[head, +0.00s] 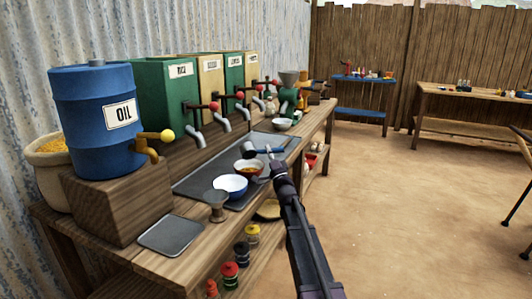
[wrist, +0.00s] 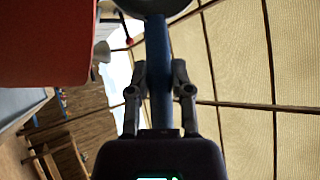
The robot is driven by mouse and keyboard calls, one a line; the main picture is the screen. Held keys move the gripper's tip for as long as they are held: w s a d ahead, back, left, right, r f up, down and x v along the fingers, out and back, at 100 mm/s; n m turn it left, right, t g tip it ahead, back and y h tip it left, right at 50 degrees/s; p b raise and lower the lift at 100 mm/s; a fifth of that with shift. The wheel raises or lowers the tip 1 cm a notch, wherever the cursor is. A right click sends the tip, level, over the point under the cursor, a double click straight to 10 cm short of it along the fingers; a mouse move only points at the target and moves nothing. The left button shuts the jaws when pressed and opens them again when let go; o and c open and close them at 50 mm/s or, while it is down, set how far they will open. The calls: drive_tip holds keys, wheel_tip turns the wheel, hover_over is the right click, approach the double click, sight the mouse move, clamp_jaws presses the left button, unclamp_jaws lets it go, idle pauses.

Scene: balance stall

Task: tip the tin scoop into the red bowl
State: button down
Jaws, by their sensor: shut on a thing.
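My gripper (wrist: 160,85) is shut on the blue handle of the tin scoop (wrist: 158,60). In the head view the scoop's grey cup (head: 249,146) is at the left end of the handle, above or just behind the red bowl (head: 249,178). The wrist picture is turned sideways. Only part of the grey cup shows at its top edge, and its inside is hidden, so I cannot tell what it holds.
Taps of the labelled bins and the blue oil drum (head: 92,120) stick out behind. A pale bowl (head: 282,125) stands farther along the counter.

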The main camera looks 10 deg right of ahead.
drive_tip(key=shift+r, duration=0.1)
idle(0.3)
drive_tip(key=shift+r+p, duration=0.5)
drive_tip(key=shift+p, duration=0.15)
wheel_tip(320, 180, up, 45)
drive_tip(key=p, duration=4.4)
drive_tip(key=shift+p, duration=0.4)
drive_tip(key=shift+d, duration=0.1)
